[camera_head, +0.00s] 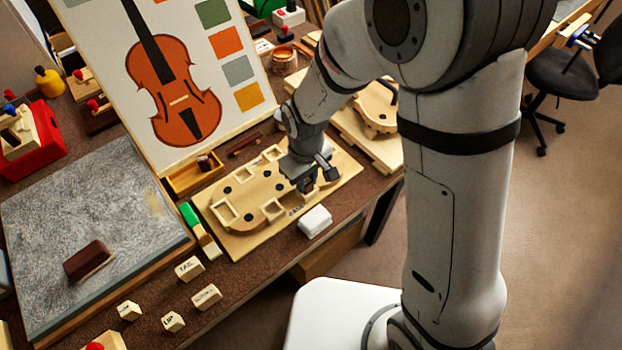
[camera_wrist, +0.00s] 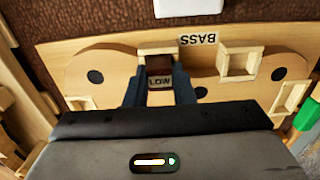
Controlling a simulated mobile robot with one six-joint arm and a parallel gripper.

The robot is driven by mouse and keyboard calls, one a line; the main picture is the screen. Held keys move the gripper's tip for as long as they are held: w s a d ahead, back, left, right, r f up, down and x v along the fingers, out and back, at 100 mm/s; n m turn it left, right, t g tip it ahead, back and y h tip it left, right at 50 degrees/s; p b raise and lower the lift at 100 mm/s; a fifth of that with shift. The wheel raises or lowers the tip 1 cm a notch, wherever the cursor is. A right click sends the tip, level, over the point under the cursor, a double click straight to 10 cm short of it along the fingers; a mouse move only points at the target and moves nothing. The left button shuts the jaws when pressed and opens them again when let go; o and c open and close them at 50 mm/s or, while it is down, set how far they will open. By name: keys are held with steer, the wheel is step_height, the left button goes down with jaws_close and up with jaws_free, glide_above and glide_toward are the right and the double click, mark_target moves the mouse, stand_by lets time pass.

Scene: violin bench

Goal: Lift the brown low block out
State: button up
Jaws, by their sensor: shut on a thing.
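The brown low block (camera_wrist: 160,66) shows in the wrist view with a pale label reading LOW. My gripper (camera_wrist: 159,86) is shut on it, with one dark finger on each side. The block is at a square wooden pocket (camera_wrist: 158,47) on the violin-shaped board (camera_wrist: 105,65), beside the BASS label. I cannot tell whether its lower end is still inside the pocket. In the head view, my gripper (camera_head: 308,183) is low over the right part of the board (camera_head: 237,243), and the block is mostly hidden there.
Other pockets, some empty, stand on the board, including one (camera_head: 225,212) at its left. A white block (camera_head: 315,221) lies at its front edge. Several lettered blocks, including TAIL (camera_head: 189,268), lie at the front left. A violin picture (camera_head: 178,85) stands behind.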

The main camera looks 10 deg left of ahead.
steer(key=shift+r+p, duration=0.4)
steer(key=shift+r, duration=0.25)
stand_by(0.6)
steer(key=shift+r+p, duration=1.85)
steer(key=shift+r, duration=0.65)
step_height(320, 180, up, 7)
steer(key=p, duration=0.5)
